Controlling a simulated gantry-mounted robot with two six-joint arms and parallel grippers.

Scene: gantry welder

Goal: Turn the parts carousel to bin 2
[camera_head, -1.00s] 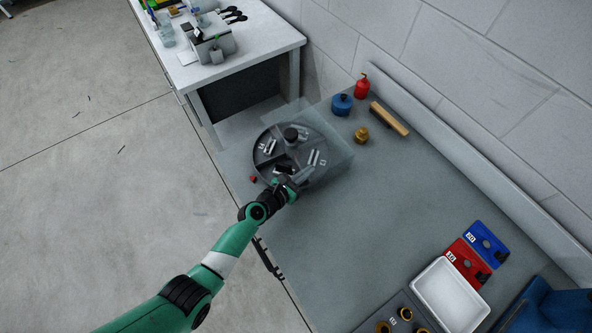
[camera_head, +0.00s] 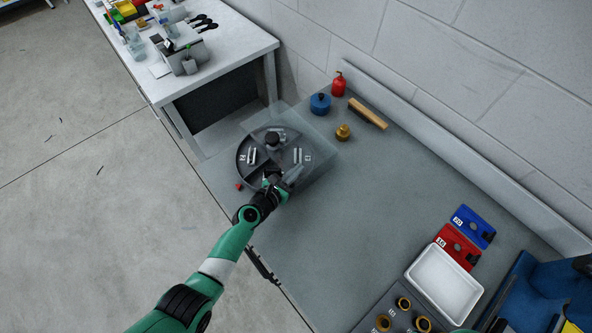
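The parts carousel (camera_head: 263,167) is a round dark grey tray with a black knob (camera_head: 273,139) at its centre. Its compartments hold small metal parts and bear white number labels, one of which seems to read 2 on the left side. A clear panel covers its far right part. My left gripper (camera_head: 274,182) is at the carousel's near edge, over or at the rim. Its fingers are small and dark against the tray, so I cannot tell if they are open or shut, or touching. My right gripper is not in view; only a bit of green shows at the bottom edge.
A small red piece (camera_head: 239,186) lies left of the carousel. A blue container (camera_head: 320,103), a red bottle (camera_head: 338,84), a brass piece (camera_head: 343,132) and a wooden-handled brush (camera_head: 368,113) stand behind. A white tray (camera_head: 444,285) and red and blue blocks are at right. The bench middle is clear.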

